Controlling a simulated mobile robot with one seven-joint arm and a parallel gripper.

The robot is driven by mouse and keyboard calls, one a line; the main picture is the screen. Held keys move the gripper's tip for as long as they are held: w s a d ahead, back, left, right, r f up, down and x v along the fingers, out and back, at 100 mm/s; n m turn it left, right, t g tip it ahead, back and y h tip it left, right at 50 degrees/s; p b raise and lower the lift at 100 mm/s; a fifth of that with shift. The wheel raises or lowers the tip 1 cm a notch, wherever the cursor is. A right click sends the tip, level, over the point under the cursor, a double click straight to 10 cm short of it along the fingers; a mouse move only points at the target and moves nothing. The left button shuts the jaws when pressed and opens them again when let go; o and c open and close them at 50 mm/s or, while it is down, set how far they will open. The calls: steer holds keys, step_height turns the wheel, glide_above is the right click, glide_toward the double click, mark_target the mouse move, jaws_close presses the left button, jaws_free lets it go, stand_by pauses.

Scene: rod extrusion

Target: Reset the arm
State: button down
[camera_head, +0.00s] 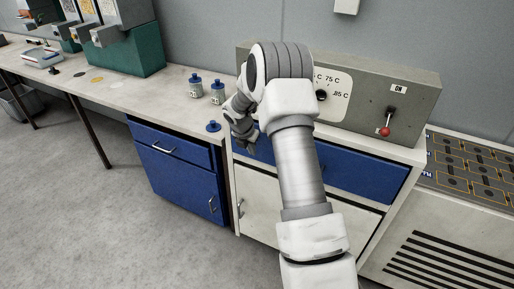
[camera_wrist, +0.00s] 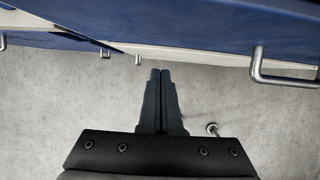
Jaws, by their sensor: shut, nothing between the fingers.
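My arm reaches up through the middle of the head view, in front of the cabinets, and bends over at the top. My gripper hangs at its far end, left of the bend, near the blue drawers; in the head view the arm hides most of it. In the wrist view my gripper (camera_wrist: 160,72) shows its two dark fingers pressed together with nothing between them, above the grey floor. The blue drawer fronts (camera_wrist: 210,22) lie along the top of that view, apart from the fingertips.
A grey control box (camera_head: 408,95) with a dial and a red-tipped lever (camera_head: 386,130) stands behind the arm. Small blue-lidded jars (camera_head: 217,92) stand on the counter (camera_head: 120,98) to the left. A tray panel (camera_head: 470,165) is at the right. Open floor (camera_head: 75,200) lies at left.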

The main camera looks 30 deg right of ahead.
steer(key=s+a+r+m, duration=0.3)
steer(key=s+r, duration=0.1)
steer(key=r, duration=0.6)
steer(key=s+a+r+m, duration=0.3)
steer(key=s+a+r, duration=0.15)
steer(key=r, duration=0.55)
steer(key=s+a+r+m+t+y, duration=0.1)
steer(key=s+a+r+m, duration=0.2)
steer(key=s+m, duration=0.3)
steer(key=s+a+r+m+t+y, duration=0.1)
steer(key=s+a+r+m, duration=0.2)
steer(key=s+m, duration=0.4)
steer(key=s+a+r+m+y, duration=0.1)
steer(key=s+a+r+m, duration=0.2)
steer(key=s, duration=1.2)
steer(key=m, duration=0.3)
steer(key=shift+a+m+t+p, duration=0.25)
steer(key=shift+m+t+p, duration=0.05)
steer(key=shift+t+p, duration=0.1)
steer(key=shift+d+r, duration=0.1)
